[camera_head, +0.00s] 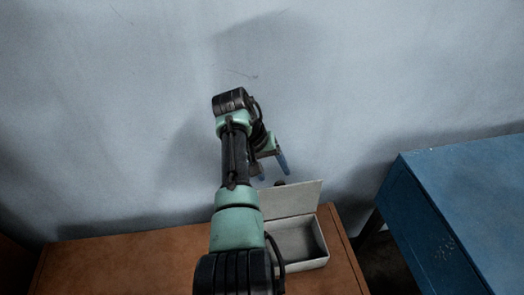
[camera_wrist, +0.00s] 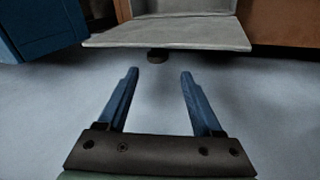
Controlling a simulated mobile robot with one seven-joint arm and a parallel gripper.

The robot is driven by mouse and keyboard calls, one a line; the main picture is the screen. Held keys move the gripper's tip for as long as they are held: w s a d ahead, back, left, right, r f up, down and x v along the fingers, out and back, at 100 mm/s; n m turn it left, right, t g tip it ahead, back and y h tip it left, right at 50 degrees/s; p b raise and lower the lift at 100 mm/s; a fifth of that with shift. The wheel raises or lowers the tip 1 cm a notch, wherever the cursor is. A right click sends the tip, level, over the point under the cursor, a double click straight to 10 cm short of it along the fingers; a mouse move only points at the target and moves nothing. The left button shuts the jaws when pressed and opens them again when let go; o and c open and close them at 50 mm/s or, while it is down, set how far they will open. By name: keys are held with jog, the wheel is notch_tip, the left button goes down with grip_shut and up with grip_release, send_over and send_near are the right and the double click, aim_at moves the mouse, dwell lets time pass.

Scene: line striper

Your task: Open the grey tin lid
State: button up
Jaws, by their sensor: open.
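The grey tin (camera_head: 318,250) stands on the brown table, with its open inside showing in the head view. Its lid (camera_head: 292,199) is raised, standing up along the tin's back side towards the wall. In the wrist view the lid (camera_wrist: 170,39) spans the upper middle, with a dark round knob (camera_wrist: 157,56) on its outer face. My gripper (camera_head: 273,168) is above and behind the lid, near the wall. In the wrist view its two blue fingers (camera_wrist: 160,75) are apart, with nothing between them, pointing towards the knob without touching it. My arm hides the tin's left part.
The tin rests on the brown table (camera_head: 120,262), whose left part is clear. A blue cabinet or table (camera_head: 455,205) stands to the right, across a dark gap. A pale grey-blue wall (camera_head: 370,70) rises close behind my arm.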

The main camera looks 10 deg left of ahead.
jog(key=v, duration=1)
jog(key=shift+f, duration=0.1)
